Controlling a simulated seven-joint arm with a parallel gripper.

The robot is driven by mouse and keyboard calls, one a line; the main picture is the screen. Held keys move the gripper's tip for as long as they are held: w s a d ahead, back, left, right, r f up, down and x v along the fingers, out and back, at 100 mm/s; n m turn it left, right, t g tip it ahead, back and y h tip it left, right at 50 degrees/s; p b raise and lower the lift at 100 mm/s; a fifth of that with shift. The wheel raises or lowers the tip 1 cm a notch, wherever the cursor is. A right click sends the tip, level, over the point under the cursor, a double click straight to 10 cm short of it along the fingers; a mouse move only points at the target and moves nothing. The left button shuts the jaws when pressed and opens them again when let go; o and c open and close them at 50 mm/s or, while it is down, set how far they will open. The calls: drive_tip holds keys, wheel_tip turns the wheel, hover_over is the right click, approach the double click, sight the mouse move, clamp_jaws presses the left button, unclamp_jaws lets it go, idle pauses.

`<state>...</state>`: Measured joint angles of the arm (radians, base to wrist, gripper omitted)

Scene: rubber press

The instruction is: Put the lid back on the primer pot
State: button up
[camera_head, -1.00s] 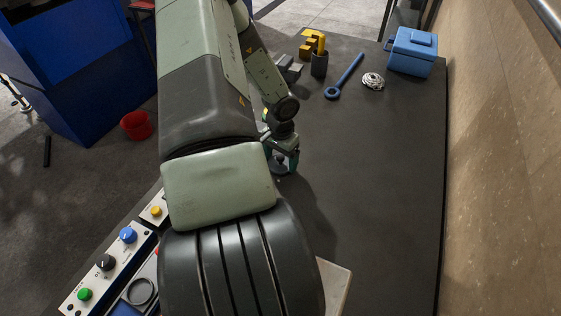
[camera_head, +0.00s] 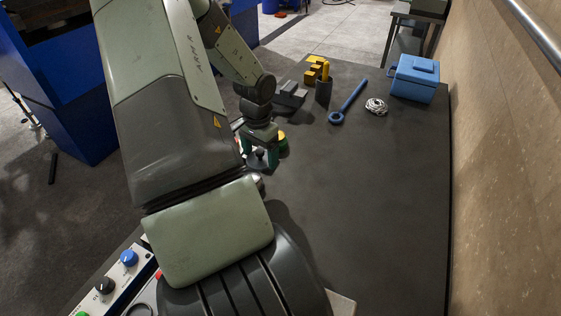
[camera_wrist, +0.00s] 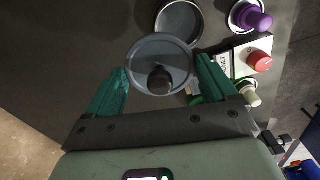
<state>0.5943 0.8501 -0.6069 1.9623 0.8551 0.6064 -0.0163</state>
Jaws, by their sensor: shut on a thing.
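A purple knob (camera_wrist: 258,19), a red button (camera_wrist: 259,61) and a cream knob (camera_wrist: 249,92) stand right of the pot. The table's middle right is clear.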

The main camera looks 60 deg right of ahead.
sight(248, 157)
drive_tip(key=w, duration=0.1)
drive_tip(key=w+a, duration=0.1)
drive_tip(key=w, duration=0.1)
drive_tip(key=shift+w+a+r, duration=0.1)
drive_tip(key=shift+w+r, duration=0.05)
drive_tip(key=shift+w+a, duration=0.1)
drive_tip(key=shift+w, duration=0.1)
drive_tip(key=shift+f, duration=3.15)
drive_tip(key=shift+f, duration=0.2)
drive_tip(key=o, duration=0.8)
drive_tip(key=shift+r, duration=0.1)
drive_tip(key=shift+r, duration=3.45)
